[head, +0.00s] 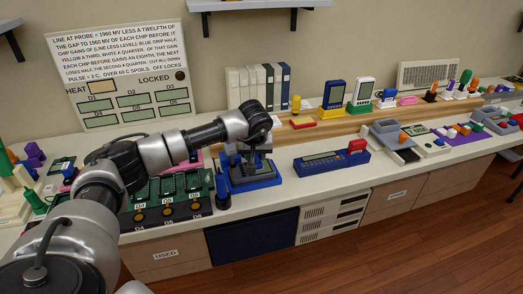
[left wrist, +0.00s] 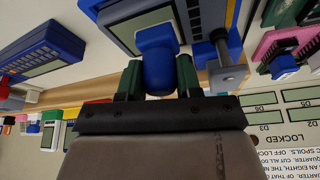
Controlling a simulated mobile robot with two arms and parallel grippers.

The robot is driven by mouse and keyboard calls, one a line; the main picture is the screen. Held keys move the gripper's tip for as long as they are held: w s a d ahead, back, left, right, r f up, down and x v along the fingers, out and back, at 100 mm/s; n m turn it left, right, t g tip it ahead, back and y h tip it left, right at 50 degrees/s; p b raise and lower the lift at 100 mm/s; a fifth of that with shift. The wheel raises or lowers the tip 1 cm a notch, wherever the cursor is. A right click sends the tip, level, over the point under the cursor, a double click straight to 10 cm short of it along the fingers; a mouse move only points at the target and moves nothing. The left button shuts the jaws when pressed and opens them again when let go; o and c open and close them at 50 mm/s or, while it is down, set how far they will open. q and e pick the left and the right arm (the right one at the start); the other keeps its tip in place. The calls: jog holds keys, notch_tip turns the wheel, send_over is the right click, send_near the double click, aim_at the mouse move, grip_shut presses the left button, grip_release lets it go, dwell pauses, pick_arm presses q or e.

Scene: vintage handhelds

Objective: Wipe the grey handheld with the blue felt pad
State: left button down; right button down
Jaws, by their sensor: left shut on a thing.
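My left gripper (head: 252,150) is over the blue cradle (head: 263,183) on the counter. In the left wrist view its dark green fingers (left wrist: 159,82) are shut on a rounded blue piece (left wrist: 158,65), which I take to be the grip of the blue felt pad. The felt face is hidden. Just beyond it, a grey-faced handheld (left wrist: 128,27) lies in the blue cradle. In the head view the gripper mostly covers this handheld. I cannot tell whether the pad touches it. My right gripper is in neither view.
A long blue device (head: 325,161) with a red block (head: 357,146) on its end lies right of the cradle. Green chip boards (head: 165,196) are close on the left. Binders (head: 258,85) and upright handhelds (head: 334,94) stand behind. Bare counter (head: 295,190) runs along the front.

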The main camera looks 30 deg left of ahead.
pick_arm(q)
jog(key=shift+s+a, duration=0.15)
jog(key=shift+s, duration=0.1)
jog(key=shift+w+d, duration=0.55)
jog(key=shift+w, duration=0.1)
jog(key=shift+r, duration=0.1)
